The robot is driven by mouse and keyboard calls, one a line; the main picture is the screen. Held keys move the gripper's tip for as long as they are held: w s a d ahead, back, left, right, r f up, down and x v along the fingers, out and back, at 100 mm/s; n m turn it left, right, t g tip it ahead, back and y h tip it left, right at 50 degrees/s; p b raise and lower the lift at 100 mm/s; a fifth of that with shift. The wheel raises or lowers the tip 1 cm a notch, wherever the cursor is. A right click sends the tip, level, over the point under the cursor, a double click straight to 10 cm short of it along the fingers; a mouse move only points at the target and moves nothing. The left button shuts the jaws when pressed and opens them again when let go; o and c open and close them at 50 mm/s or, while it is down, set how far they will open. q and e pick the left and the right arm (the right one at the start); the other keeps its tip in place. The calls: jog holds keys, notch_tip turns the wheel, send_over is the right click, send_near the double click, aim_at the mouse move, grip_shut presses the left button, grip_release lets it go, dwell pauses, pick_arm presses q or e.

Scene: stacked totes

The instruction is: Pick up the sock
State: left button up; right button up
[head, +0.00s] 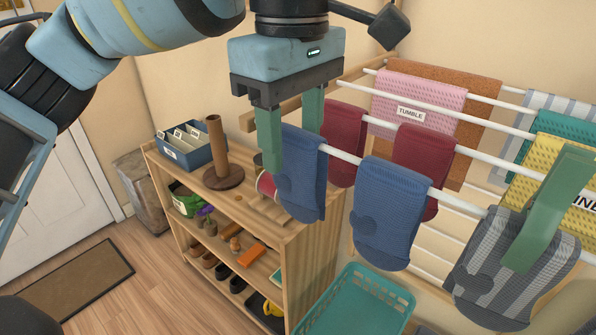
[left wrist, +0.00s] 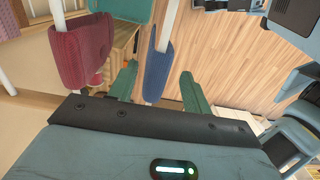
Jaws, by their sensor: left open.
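My left gripper (head: 292,150) is open, pointing down over the front rail of the drying rack. A blue sock (head: 303,190) hangs over the left end of that rail, between the two green fingers; the near finger hides part of it. In the left wrist view, my left gripper (left wrist: 160,85) also has the blue sock (left wrist: 157,70) between its fingers, nearer the left one. Another blue sock (head: 392,215) and a grey striped sock (head: 510,270) hang further right on the same rail.
Maroon socks (head: 343,140) and pink cloth marked TUMBLE (head: 415,105) hang behind. A teal basket (head: 350,305) sits below. A wooden shelf (head: 300,265) with shoes stands left, with a wooden post (head: 216,145) on top.

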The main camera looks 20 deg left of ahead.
aim_at(298, 167)
pick_arm(q)
jog(key=shift+w+d+f, duration=0.1)
jog(key=shift+f, duration=1.05)
jog(key=shift+w+d+f, duration=0.1)
jog(key=shift+f, duration=1)
pick_arm(e)
jog(key=shift+w+r, duration=0.15)
jog(key=shift+r, duration=0.1)
pick_arm(q)
jog(key=c, duration=1)
jog(key=shift+c, duration=0.2)
pick_arm(e)
jog(key=shift+f, duration=0.1)
pick_arm(q)
jog(key=shift+r, duration=0.1)
